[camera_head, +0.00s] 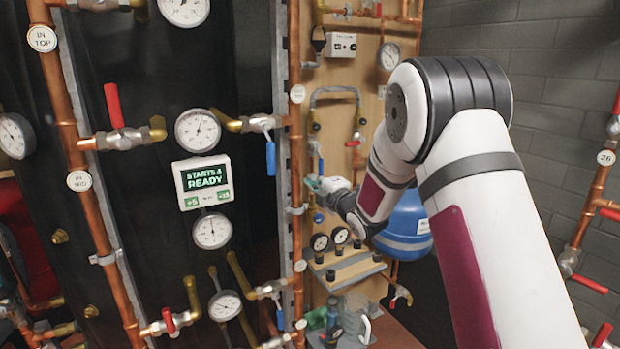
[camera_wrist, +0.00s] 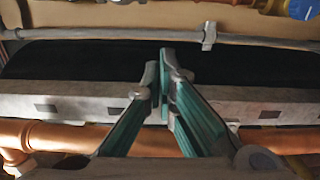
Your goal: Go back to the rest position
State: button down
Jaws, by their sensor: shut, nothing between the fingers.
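My gripper (camera_wrist: 163,72) is shut and empty in the wrist view, its green-sided fingers meeting in the middle. In the head view my gripper (camera_head: 316,184) is small and partly hidden, near the wooden panel at the end of my white arm. Behind the fingers in the wrist view run a pale metal strip (camera_wrist: 60,108), a dark gap and a thin grey pipe (camera_wrist: 120,38). Whether the fingertips touch anything there I cannot tell.
A dark panel with gauges (camera_head: 197,130) and a display reading "STARTS 4 READY" (camera_head: 205,181) stands left of the gripper. A copper pipe (camera_head: 294,120) runs beside it. A blue tank (camera_head: 405,228) is behind my arm. Red-handled valves (camera_head: 590,284) are at the far right.

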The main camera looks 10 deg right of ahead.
jog(key=s+d+r+m+g+h, duration=0.25)
jog(key=s+m, duration=0.35)
jog(key=s, duration=0.5)
jog(key=s+d+r+m+g+h, duration=0.25)
jog(key=s+m+g, duration=0.2)
jog(key=s, duration=0.55)
jog(key=s+a+f+m+g, duration=0.2)
jog(key=s+m+g, duration=0.25)
jog(key=s, duration=1.45)
jog(key=s+a+f+m+g, duration=0.15)
jog(key=s+m+g, duration=0.35)
jog(key=s, duration=1.4)
notch_tip(320, 180, up, 15)
jog(key=m+t+p, duration=0.1)
jog(key=t+p, duration=0.2)
jog(key=p, duration=1.1)
jog(key=shift+s+d, duration=0.2)
jog(key=shift+s, duration=0.2)
